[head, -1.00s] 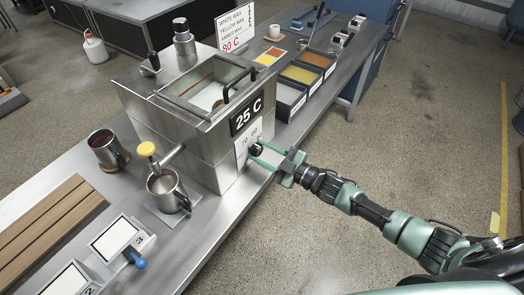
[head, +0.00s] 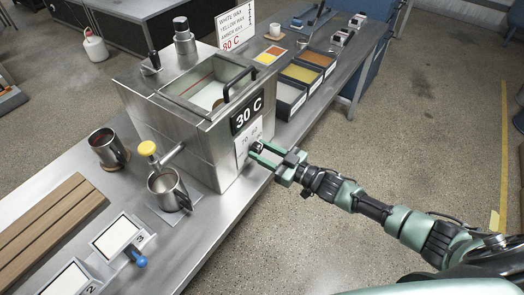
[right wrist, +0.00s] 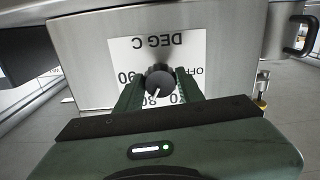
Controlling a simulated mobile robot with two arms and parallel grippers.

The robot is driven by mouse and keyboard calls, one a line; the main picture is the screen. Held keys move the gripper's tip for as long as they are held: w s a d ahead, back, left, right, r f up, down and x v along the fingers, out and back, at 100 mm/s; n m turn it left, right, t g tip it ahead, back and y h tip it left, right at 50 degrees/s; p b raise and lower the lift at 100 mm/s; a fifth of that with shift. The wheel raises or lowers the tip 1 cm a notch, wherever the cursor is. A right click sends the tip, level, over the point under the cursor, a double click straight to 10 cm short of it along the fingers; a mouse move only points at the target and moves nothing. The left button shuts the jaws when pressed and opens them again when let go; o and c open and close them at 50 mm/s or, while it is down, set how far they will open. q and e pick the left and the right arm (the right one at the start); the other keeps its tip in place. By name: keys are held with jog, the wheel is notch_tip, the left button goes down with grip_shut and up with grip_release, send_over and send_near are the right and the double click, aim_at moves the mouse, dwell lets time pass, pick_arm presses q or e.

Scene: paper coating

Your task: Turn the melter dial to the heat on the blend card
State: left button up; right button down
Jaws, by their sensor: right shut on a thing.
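The melter (head: 190,105) is a steel box on the bench, and its black display (head: 247,114) reads 30 C. The black melter dial (head: 257,147) sits on a white scale plate (head: 243,145) on its front. My right gripper (head: 257,151) is shut on the dial. In the right wrist view the dial (right wrist: 158,80) sits between the fingers, and its white mark points down, at about the 80 on the upside-down scale (right wrist: 158,50). The fingers partly cover the scale. The blend card (head: 234,25) behind the melter lists white, yellow and amber wax and 80 C in red. My left gripper is not in view.
A steel jug (head: 168,190) stands under the yellow-knobbed spout (head: 148,149). Wax bins (head: 300,75) stand behind the melter on the bench. Another mug (head: 107,148), a wooden board (head: 48,225) and small framed plates (head: 118,236) are at left. The floor right of the bench is clear.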

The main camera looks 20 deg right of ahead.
jog(key=shift+f, duration=0.1)
jog(key=c, duration=0.9)
grip_release()
jog(key=b+v, duration=0.1)
jog(key=v, duration=0.6)
jog(key=shift+s+d+b, duration=0.25)
jog(key=shift+s+b, duration=0.1)
jog(key=shift+b, duration=0.05)
